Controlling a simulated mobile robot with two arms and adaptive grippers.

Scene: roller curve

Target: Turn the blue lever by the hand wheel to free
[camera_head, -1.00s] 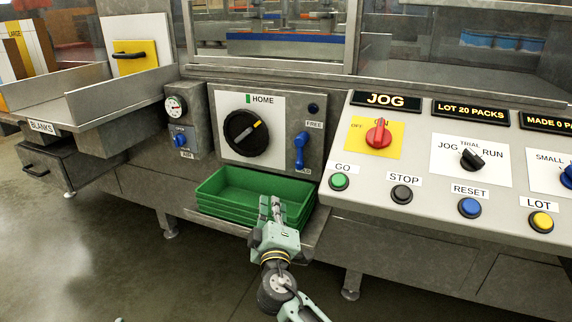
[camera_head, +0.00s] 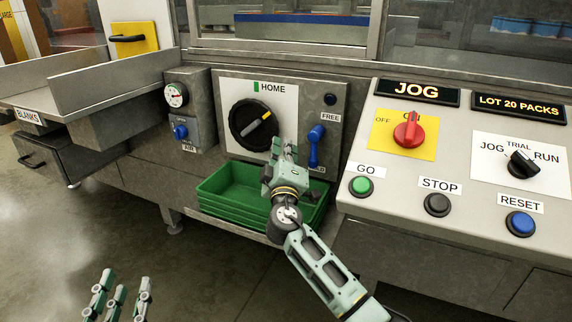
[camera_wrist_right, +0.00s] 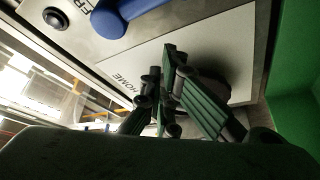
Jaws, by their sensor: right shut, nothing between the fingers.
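The blue lever (camera_head: 315,146) is on the grey panel, right of the black hand wheel (camera_head: 250,126). It stands about upright, with its knob end low, below the FREE label (camera_head: 330,118). A lower label beside it is partly hidden and unreadable. The lever also shows at the top of the right wrist view (camera_wrist_right: 120,16). My right gripper (camera_head: 284,147) is shut and empty, in front of the panel between wheel and lever, apparently apart from the lever. Its fingers (camera_wrist_right: 170,95) also show in the wrist view. My left gripper (camera_head: 120,282) has its fingers spread, low at the left.
Green stacked trays (camera_head: 215,186) sit on a shelf under the panel, below my right gripper. The sloping control desk (camera_head: 410,165) with switches and buttons lies to the right. A gauge box (camera_head: 177,95) with a small blue valve (camera_head: 180,131) is left of the wheel.

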